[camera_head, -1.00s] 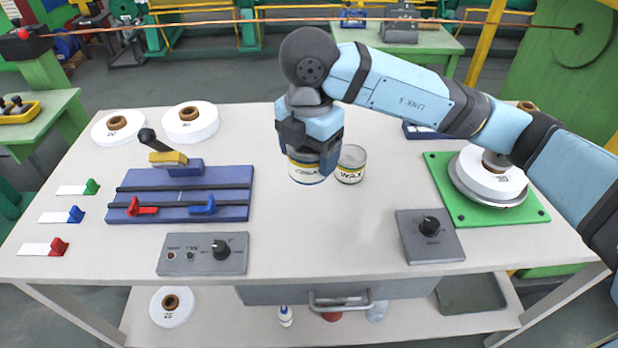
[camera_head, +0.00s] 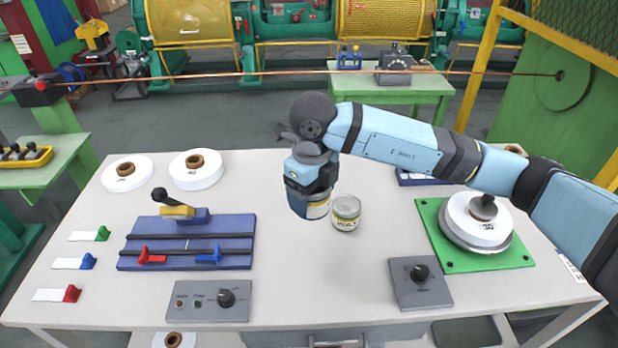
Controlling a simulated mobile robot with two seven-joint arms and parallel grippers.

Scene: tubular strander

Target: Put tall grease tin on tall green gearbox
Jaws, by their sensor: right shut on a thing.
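The grease tin (camera_head: 319,209), with a cream and yellow label, is in my right gripper (camera_head: 311,200) at the middle of the white table. The gripper points down and is shut on it. It hides the tin's top and left side. The tin's base shows a little higher in the picture than that of the wax tin beside it; I cannot tell for sure how far it is off the table. Green machinery (camera_head: 245,40) stands at the back, but I cannot tell which part is the tall gearbox. My left gripper is not in view.
The wax tin (camera_head: 346,213) stands close to the right of the grease tin. A blue fixture (camera_head: 185,257) and white spools (camera_head: 197,170) are at left. A grey knob box (camera_head: 420,283) and green plate (camera_head: 437,232) are at right. A copper wire (camera_head: 280,72) crosses behind the table.

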